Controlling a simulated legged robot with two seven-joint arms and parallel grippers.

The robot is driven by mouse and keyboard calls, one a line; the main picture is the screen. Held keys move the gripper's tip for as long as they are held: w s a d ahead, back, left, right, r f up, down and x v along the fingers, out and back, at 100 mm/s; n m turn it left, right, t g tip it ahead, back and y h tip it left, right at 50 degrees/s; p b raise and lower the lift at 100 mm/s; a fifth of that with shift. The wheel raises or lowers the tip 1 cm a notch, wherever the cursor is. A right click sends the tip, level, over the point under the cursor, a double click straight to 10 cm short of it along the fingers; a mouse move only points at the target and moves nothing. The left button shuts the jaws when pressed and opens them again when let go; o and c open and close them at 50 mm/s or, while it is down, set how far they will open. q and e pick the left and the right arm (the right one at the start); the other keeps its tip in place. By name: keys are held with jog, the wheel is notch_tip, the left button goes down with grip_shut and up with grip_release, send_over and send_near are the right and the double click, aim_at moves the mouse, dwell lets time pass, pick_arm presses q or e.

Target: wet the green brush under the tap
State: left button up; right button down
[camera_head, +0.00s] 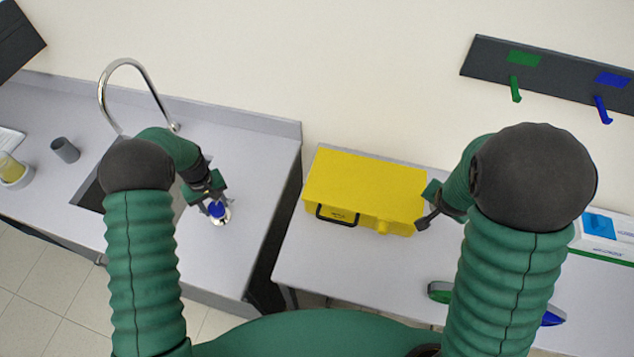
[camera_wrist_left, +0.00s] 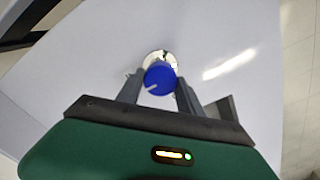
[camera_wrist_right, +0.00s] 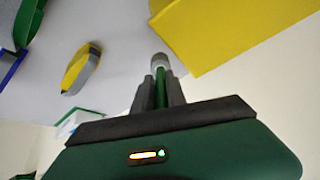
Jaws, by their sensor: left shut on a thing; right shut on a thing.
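The tap (camera_head: 127,64) is a curved chrome spout behind the sink (camera_head: 90,195), which my left arm partly hides. My left gripper (camera_head: 217,196) is shut on a blue knob (camera_wrist_left: 160,79) with a pale round base, over the counter right of the sink. My right gripper (camera_head: 428,206) is at the right end of a yellow box. In the right wrist view it is shut on a thin green handle with a pale tip (camera_wrist_right: 160,61), which looks like the green brush. Its tip points away from the gripper, apart from the tap. I cannot see water running.
The yellow box (camera_head: 362,186) stands on the right table, close to my right gripper. A green-edged item (camera_head: 438,291) lies at its front. A gap separates the two counters. A grey cup (camera_head: 65,150) stands left of the sink. A wall rack (camera_head: 550,85) holds green and blue hooks.

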aim_at(215, 205)
pick_arm(q)
jog(key=shift+m, duration=0.4)
pick_arm(e)
jog(key=shift+f, duration=0.25)
pick_arm(q)
jog(key=o, duration=1.4)
jog(key=shift+r, duration=0.1)
jog(key=shift+r+b, duration=0.3)
jog(key=shift+r, duration=0.05)
pick_arm(e)
jog(key=shift+f, duration=0.15)
pick_arm(q)
notch_tip(215, 205, up, 11)
jog(key=shift+d+r+b, duration=0.1)
jog(key=shift+b, duration=0.95)
pick_arm(e)
notch_tip(215, 205, down, 2)
jog(key=shift+f, duration=0.1)
